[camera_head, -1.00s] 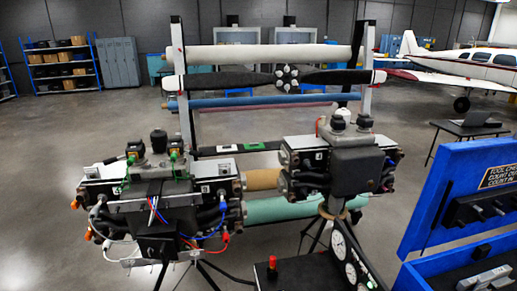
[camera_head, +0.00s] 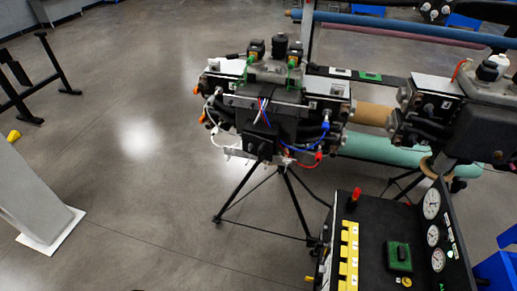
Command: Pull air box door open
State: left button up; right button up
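A turbine unit (camera_head: 270,110) stands on a black tripod (camera_head: 285,190) in the upper middle of the head view. A dark box (camera_head: 262,138) sits on its near face, with red, white and blue wires around it. I cannot tell for sure whether this box is the air box, and no open door shows. Neither of my grippers is in view.
A black gauge panel (camera_head: 395,240) with yellow switches, dials and a red knob stands at the lower right. A blue case (camera_head: 498,270) is at the right edge. A dark metal stand (camera_head: 30,85) and a grey post (camera_head: 35,205) are at the left. The left-centre floor is clear.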

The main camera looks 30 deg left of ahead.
aim_at(263, 148)
jog(key=u, duration=0.5)
jog(key=k, duration=1.25)
jog(key=u, duration=1.15)
jog(key=i, duration=0.75)
jog(key=z, duration=0.4)
jog(key=i, duration=0.75)
jog(key=z, duration=0.8)
